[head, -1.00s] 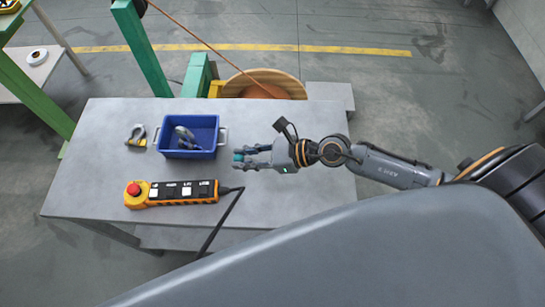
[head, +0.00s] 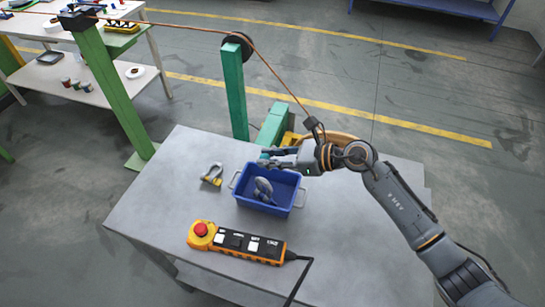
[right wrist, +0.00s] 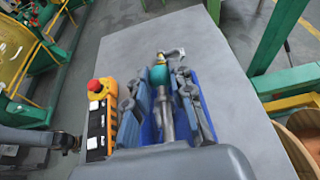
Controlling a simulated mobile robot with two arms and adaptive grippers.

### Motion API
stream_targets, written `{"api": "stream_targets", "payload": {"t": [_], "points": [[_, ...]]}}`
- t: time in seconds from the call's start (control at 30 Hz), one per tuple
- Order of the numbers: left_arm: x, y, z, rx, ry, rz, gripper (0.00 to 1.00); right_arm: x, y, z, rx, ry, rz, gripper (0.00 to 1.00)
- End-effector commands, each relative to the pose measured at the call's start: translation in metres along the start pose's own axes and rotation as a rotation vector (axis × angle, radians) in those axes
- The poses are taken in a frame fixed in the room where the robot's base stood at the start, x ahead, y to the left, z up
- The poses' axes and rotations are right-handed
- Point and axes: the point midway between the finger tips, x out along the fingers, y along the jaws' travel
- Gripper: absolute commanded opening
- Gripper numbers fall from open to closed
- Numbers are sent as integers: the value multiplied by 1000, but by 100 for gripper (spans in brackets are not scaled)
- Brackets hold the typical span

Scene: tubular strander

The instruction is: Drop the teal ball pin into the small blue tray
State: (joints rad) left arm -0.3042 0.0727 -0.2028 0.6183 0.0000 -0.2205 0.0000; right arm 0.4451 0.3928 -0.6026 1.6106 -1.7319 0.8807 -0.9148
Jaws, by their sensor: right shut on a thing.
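The small blue tray (head: 262,208) stands on the grey table, with a grey metal piece (head: 263,187) lying inside it. My right gripper (head: 266,160) reaches in from the right, over the tray's far edge. It is shut on the teal ball pin, whose teal ball (right wrist: 159,74) shows between the fingertips in the right wrist view. The fingers hide part of the pin, and the tray's blue inside (right wrist: 150,132) shows below them.
A yellow and grey clamp-like piece (head: 212,174) lies left of the tray. An orange control pendant (head: 236,242) with a red button lies in front, its black cable running off the near edge. A green post (head: 235,95) stands behind the table.

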Motion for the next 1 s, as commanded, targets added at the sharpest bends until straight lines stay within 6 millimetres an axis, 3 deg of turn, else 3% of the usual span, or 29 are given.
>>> {"api": "stream_targets", "payload": {"t": [0.23, 0.6, 0.63, 0.73, 1.0], "points": [[23, -3, 2, 1, -1, -3, 56, 13, 1, -30, 1, -1, 1, 0], [25, -6, 0, 0, 3, -8, 56, 14, 0, -34, 0, -1, -1, 0], [25, -7, 0, 0, 3, -8, 56, 14, 0, -34, 0, -1, -1, 29], [25, -7, -1, -1, 4, -9, 56, 14, 0, -34, 0, -1, -1, 49], [25, -9, -2, -1, 6, -11, 56, 14, 0, -35, 0, 1, 0, 49]]}}
